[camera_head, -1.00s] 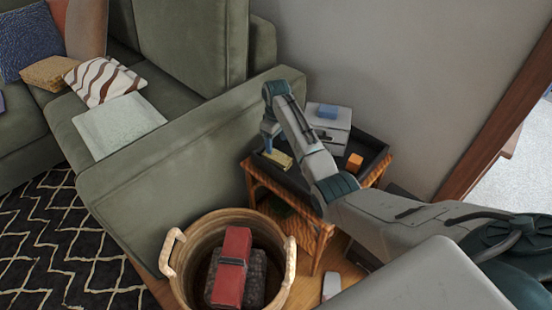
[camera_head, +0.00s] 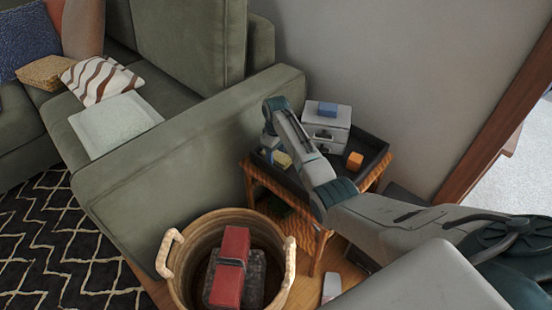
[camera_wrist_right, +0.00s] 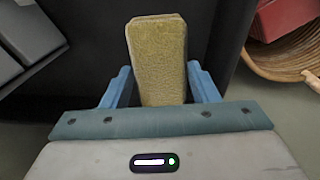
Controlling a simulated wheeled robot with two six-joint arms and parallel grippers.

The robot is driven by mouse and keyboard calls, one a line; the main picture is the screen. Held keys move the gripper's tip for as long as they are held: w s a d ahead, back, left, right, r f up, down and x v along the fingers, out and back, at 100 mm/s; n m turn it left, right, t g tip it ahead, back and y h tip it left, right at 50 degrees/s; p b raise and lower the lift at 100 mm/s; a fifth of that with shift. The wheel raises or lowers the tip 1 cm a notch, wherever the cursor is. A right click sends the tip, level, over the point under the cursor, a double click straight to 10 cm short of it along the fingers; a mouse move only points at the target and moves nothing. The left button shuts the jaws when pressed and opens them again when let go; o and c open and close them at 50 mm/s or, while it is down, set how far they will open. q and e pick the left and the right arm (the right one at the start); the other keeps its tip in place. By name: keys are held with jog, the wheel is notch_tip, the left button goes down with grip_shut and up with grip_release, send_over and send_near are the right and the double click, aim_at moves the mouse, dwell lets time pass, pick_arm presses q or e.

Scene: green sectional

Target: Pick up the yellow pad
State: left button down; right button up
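The yellow pad (camera_head: 283,159) is on the dark top of a small wooden side table beside the sofa arm. In the right wrist view the pad (camera_wrist_right: 157,58) runs lengthwise between the two blue fingers of my right gripper (camera_wrist_right: 161,86). Its sides look very close to both fingers; I cannot tell whether they press on it. In the head view the right gripper (camera_head: 269,152) points down at the pad and hides its left end. The pad's near end is hidden behind the gripper body in the wrist view. My left gripper is not in view.
On the side table (camera_head: 252,170) are a grey box (camera_head: 327,128) with a blue block (camera_head: 327,109) on it, and an orange cube (camera_head: 354,160). A wicker basket (camera_head: 180,283) holding a red item (camera_head: 231,268) stands in front. The green sofa arm (camera_head: 190,150) is left of the table.

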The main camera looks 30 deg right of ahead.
aim_at(278, 156)
jog(key=shift+c, duration=0.4)
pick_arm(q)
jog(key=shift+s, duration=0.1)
pick_arm(e)
jog(key=shift+s+r, duration=0.1)
jog(key=shift+r, duration=0.05)
